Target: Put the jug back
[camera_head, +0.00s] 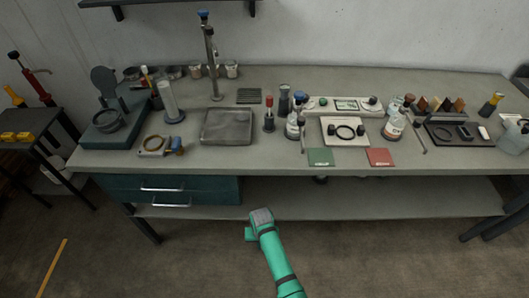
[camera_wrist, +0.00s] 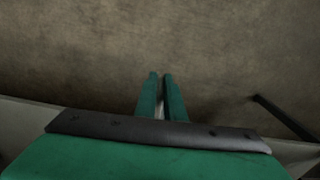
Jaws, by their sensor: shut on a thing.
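A pale translucent jug (camera_head: 513,138) stands at the far right end of the bench, partly cut off by the picture edge. I cannot tell if it is the task's jug. My gripper (camera_wrist: 160,78) points down over bare floor in the wrist view. Its two green fingers are close together, with a thin pale strip between them. What this held thing is I cannot tell, as the fingers hide most of it. In the head view my wrist (camera_head: 262,218) is low in front of the bench, below its top, and the fingers are hidden.
The long grey bench (camera_head: 280,162) is crowded towards the back. A metal tray (camera_head: 227,126), a white board (camera_head: 345,131), bottles and a black tray (camera_head: 455,134) stand on it. Teal drawers (camera_head: 170,190) hang at left above a lower shelf (camera_head: 340,196). The front floor is clear.

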